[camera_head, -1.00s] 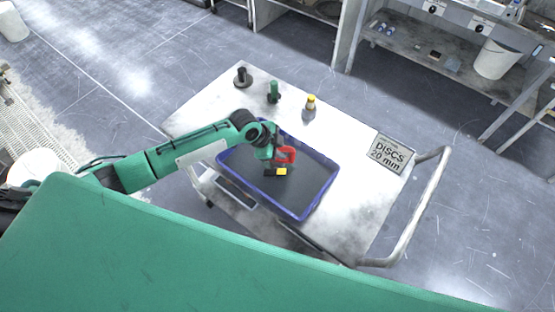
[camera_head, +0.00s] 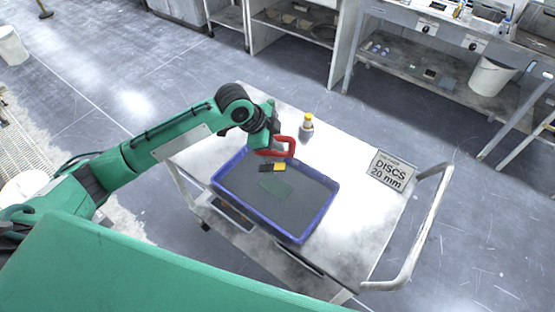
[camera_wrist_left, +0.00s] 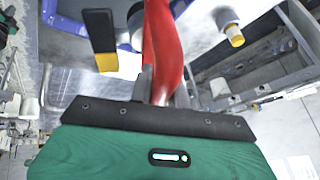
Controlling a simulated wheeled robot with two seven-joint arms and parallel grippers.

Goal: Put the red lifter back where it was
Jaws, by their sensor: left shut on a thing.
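My left gripper (camera_head: 270,140) is shut on the red lifter (camera_head: 289,146) and holds it above the far edge of the blue tray (camera_head: 319,224). In the left wrist view the red lifter (camera_wrist_left: 165,45) rises from between the fingers (camera_wrist_left: 158,92). A black piece with a yellow end (camera_head: 279,167) is below it in the tray, and it also shows in the left wrist view (camera_wrist_left: 103,40). My right gripper is not in view.
The tray is on a white cart (camera_head: 350,205) with a metal handle (camera_head: 424,230). A yellow-capped bottle (camera_head: 306,126) stands behind the tray. A "DISCS 20 mm" sign (camera_head: 391,171) lies to the right. My arm covers the cart's far left part.

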